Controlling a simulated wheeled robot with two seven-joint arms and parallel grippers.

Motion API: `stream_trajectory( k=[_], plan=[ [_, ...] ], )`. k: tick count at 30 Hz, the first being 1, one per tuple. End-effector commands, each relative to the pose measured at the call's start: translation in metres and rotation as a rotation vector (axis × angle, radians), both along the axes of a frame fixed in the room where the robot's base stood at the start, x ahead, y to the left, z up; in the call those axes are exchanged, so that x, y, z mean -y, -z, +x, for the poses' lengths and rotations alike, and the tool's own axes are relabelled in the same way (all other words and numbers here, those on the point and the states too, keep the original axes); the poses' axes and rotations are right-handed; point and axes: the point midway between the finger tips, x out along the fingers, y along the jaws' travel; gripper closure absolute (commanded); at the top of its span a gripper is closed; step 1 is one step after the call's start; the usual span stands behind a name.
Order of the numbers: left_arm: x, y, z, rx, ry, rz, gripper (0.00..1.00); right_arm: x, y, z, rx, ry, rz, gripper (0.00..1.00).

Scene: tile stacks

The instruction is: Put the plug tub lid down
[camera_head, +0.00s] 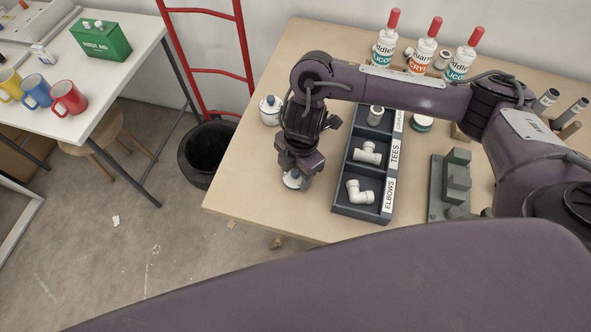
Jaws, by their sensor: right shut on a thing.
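My right gripper (295,172) points down over the left part of the wooden table, left of the dark sorting tray. It is shut on a small white round piece, seemingly the plug tub lid (292,182), mostly covered by the fingers. The lid is close to the tabletop, but I cannot tell if it touches. A small white tub (269,117) with dark contents or a dark top, likely the plug tub, stands behind the gripper near the table's left edge. My left gripper is not in view.
The dark tray (337,196) holds a white elbow (359,191), a tee (368,153) and a coupling (375,115) in separate compartments. Several red-tipped bottles (424,50) stand at the back. A grey-green stepped block (455,182) is right. Bare table lies around the gripper.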

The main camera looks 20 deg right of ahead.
Motion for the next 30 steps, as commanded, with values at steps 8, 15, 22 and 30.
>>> stream_trajectory(
  k=[8, 15, 22, 30],
  plan=[
    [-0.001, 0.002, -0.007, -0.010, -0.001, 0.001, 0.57, 0.000, 0.003, 0.000, 0.000, 0.000, 0.000, 0.26],
    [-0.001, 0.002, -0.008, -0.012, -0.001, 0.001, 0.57, 0.000, 0.003, 0.000, 0.000, 0.000, 0.000, 0.23],
    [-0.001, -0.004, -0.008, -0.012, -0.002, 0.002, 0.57, 0.001, -0.014, 0.002, 0.005, -0.002, -0.001, 0.23],
    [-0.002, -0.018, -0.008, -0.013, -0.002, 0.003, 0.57, 0.008, -0.069, 0.005, 0.007, -0.001, -0.001, 0.23]
  ],
)
